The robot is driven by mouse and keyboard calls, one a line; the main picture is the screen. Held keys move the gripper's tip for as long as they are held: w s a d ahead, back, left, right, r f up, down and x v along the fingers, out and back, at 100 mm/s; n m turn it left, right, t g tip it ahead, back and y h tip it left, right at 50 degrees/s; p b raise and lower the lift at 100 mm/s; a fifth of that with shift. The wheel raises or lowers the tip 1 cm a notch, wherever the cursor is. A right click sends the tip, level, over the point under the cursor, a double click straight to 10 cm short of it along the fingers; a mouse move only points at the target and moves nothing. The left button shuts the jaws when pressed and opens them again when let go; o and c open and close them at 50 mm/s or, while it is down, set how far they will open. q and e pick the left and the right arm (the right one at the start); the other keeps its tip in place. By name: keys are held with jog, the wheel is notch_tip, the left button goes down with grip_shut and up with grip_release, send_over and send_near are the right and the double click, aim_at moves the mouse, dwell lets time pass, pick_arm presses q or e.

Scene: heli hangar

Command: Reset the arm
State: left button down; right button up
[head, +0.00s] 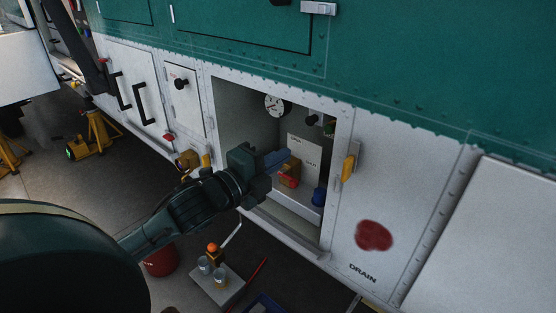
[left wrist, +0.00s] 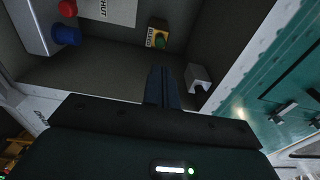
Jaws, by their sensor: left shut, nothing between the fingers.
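My left gripper (head: 277,160) reaches from the left into the mouth of an open compartment (head: 245,107) in the side of the helicopter. Its blue-grey fingers are together with nothing between them; they also show in the left wrist view (left wrist: 160,82). My right gripper is not in view.
A round gauge (head: 275,106) and a white placard (head: 304,155) are inside the compartment. A yellow latch (head: 348,168) is on its right edge. Below stand a grey cart (head: 218,286) with small cups and a red bucket (head: 160,262). Yellow stands (head: 97,133) are at left.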

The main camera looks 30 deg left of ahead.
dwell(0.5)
pick_arm(q)
jog(key=s+d+f+n+g+p, duration=0.1)
jog(key=s+d+f+n+g, duration=0.15)
jog(key=f+n, duration=0.45)
jog(key=s+d+f+n+g, duration=0.1)
jog(key=s+d+f+n, duration=0.25)
jog(key=f, duration=0.75)
jog(key=s+d+f+n+g, duration=0.3)
jog(key=s+d+f+n, duration=0.4)
jog(key=s+f, duration=0.3)
jog(key=shift+s+d+f+p, duration=0.3)
jog(key=shift+d+f, duration=0.05)
jog(key=shift+y, duration=0.3)
